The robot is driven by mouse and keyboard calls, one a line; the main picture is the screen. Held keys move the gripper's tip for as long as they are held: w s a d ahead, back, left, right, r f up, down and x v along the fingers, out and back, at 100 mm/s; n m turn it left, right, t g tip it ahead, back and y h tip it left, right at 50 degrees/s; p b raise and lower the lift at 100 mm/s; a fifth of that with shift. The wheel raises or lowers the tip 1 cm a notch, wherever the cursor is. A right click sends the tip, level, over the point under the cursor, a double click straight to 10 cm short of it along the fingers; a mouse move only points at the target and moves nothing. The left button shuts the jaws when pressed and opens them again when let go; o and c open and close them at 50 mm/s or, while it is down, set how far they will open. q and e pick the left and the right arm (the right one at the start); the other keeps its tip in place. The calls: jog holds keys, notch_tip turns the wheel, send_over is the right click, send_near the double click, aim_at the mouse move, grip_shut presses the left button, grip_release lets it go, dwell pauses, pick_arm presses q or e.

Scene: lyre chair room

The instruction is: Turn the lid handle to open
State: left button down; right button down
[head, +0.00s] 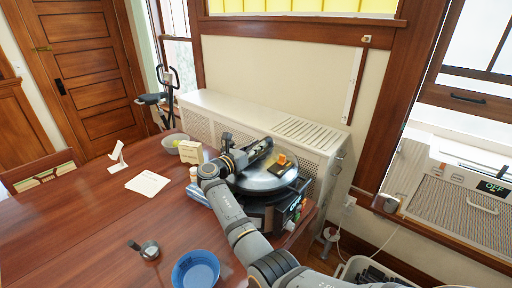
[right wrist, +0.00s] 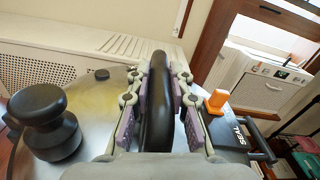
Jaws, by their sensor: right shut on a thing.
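A round pot with a shiny metal lid (head: 265,182) stands at the right end of the wooden table; the lid also fills the lower part of the right wrist view (right wrist: 95,95). My right gripper (head: 262,148) reaches over the lid. In the right wrist view my right gripper (right wrist: 160,95) is shut on the upright black lid handle (right wrist: 157,70), one finger on each side. A black knob (right wrist: 45,118) sits on the lid to the left. An orange piece (right wrist: 217,99) stands right of the handle, near a black side grip marked SEAL (right wrist: 236,128). My left gripper is not in view.
A blue bowl (head: 196,270), a small dark cup (head: 149,250), a cream box (head: 190,152) and a white card (head: 148,183) are on the table (head: 90,235). A white radiator cover (head: 235,118) stands behind the pot. The table's left part is mostly clear.

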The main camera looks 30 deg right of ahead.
jog(key=c, duration=1.2)
grip_release()
jog(key=shift+f, duration=0.1)
jog(key=shift+r, duration=0.25)
notch_tip(320, 180, up, 10)
jog(key=shift+f, duration=0.2)
jog(key=shift+f, duration=0.1)
